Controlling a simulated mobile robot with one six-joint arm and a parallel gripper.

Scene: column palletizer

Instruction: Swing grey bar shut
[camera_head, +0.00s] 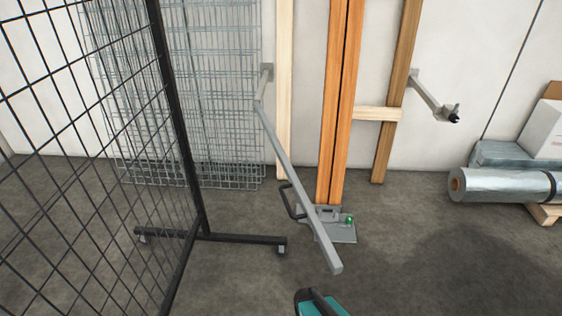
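The grey bar (292,178) is swung out from the wall. Its far end meets a grey wall bracket (266,75) at the left, and its free end (334,266) points toward me, down and right in the picture. A dark loop handle (289,200) sits on its left side. A second grey bracket (428,95) with a dark knob at its tip (453,115) stands out from the wall at the right, well apart from the bar's free end. My gripper is not identifiable in this view.
A black mesh panel (170,110) on a castor foot (215,237) stands left. A teal object with a black handle (318,302) is cut off below. A silver roll (503,186) lies right.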

